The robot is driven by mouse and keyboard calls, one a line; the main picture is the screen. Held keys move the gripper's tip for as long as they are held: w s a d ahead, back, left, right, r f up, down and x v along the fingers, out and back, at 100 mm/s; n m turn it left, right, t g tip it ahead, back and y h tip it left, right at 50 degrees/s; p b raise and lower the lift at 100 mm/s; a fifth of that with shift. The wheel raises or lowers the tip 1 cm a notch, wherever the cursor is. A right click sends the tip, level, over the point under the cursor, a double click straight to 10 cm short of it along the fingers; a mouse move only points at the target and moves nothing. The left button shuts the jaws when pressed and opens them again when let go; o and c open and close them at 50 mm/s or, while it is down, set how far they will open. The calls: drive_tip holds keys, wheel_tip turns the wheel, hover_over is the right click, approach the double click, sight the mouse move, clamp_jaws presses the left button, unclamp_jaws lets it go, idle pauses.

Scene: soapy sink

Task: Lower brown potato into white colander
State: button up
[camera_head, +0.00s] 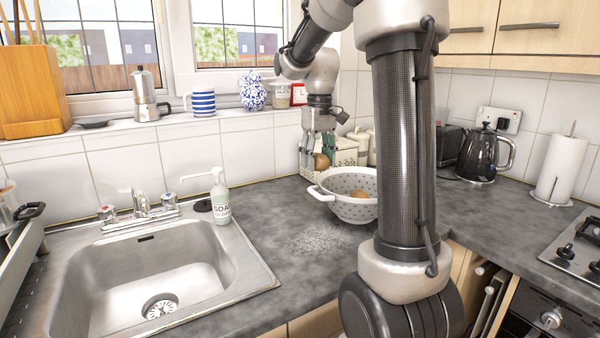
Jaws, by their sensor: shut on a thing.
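A brown potato (321,161) is held at the fingertips of my gripper (318,155). My gripper points down and is shut on it. The potato is above the left back part of the white colander (337,204), near its rim. The colander stands on the grey worktop, right of the sink, and has a handle on its left side. Another brown item, which looks like a potato (359,195), lies inside the colander. My arm hides the colander's right side.
A steel sink (245,268) with a soap bottle (219,197) beside its tap is at left. Pale canisters (346,152) stand behind the colander. A black kettle (482,155), paper towel roll (560,170) and hob (578,245) are at right. Worktop between sink and colander is clear, with a speckled patch.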

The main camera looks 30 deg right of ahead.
drive_tip(key=s+d, duration=0.3)
drive_tip(key=d, duration=0.7)
drive_tip(key=shift+s+d+r, duration=0.15)
drive_tip(key=shift+d, duration=0.25)
drive_tip(key=shift+f, duration=4.8)
drive_tip(key=shift+f, duration=0.1)
drive_tip(key=o, duration=1.3)
